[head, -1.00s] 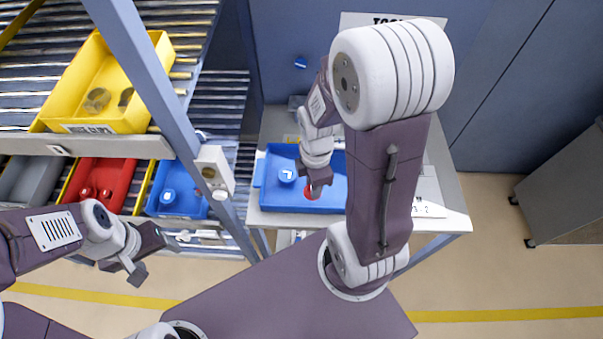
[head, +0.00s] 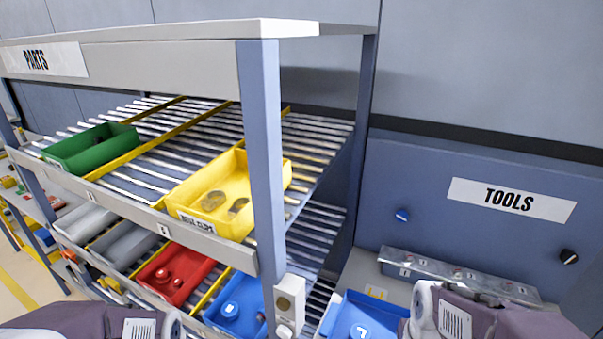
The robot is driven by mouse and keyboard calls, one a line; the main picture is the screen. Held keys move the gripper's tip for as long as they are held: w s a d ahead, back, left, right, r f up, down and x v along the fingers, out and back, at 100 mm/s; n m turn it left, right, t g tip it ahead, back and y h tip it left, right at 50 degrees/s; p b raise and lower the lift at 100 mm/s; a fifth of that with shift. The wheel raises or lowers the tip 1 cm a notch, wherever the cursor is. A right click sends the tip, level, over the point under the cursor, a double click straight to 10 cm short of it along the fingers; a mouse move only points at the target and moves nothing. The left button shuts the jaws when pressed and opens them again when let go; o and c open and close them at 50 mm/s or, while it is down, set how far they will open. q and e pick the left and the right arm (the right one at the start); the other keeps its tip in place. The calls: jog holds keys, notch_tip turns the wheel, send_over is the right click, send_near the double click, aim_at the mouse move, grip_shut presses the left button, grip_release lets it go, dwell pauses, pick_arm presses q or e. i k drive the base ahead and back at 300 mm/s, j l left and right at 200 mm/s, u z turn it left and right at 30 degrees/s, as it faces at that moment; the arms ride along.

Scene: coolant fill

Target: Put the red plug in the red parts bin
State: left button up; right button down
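The red parts bin (head: 190,260) sits on the lower roller shelf of the parts rack, left of a blue bin. Red round parts (head: 170,278) lie in it. The blue tray (head: 345,318) on the bench at the right shows only in part, with a blue cap (head: 360,331) in it. The red plug seen earlier in that tray is not visible in this view. My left arm is at the bottom left edge and my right arm at the bottom right; both grippers are out of the picture.
A yellow bin (head: 240,180) and a green bin (head: 92,150) stand on the upper shelf. A blue bin (head: 255,292) and grey bins (head: 125,247) flank the red one. The rack's front post (head: 265,170) rises between the bins and bench. A metal rail (head: 460,277) lies behind the tray.

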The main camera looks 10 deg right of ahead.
aim_at(183, 273)
jog(key=k, duration=0.95)
